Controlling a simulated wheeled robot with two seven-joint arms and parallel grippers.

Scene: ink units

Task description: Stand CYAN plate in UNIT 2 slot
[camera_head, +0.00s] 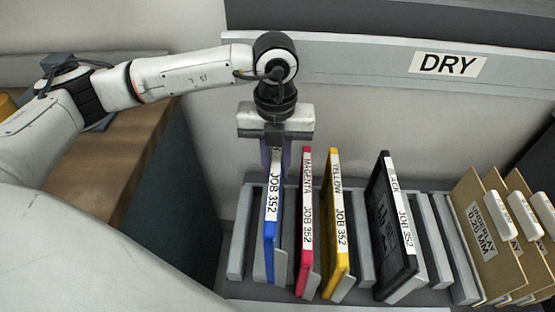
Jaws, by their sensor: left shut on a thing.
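A blue plate (270,235), which looks like the cyan plate, stands upright in the grey slotted rack (236,262), leftmost of the coloured plates. Its white edge label reads JOB 352; the upper part of the label is hidden. My left gripper (275,158) comes down from above and is shut on the top of this plate. The plate's lower end is among the rack dividers; whether it rests on the bottom I cannot tell. No UNIT 2 marking is readable. My right gripper is not in view.
A magenta plate (306,230), a yellow plate (338,230) and a black plate (398,225) stand to the right in the rack. Tan underlay folders (485,230) stand at the far right. A DRY sign (447,64) is on the rail behind. A wooden surface (145,165) lies left.

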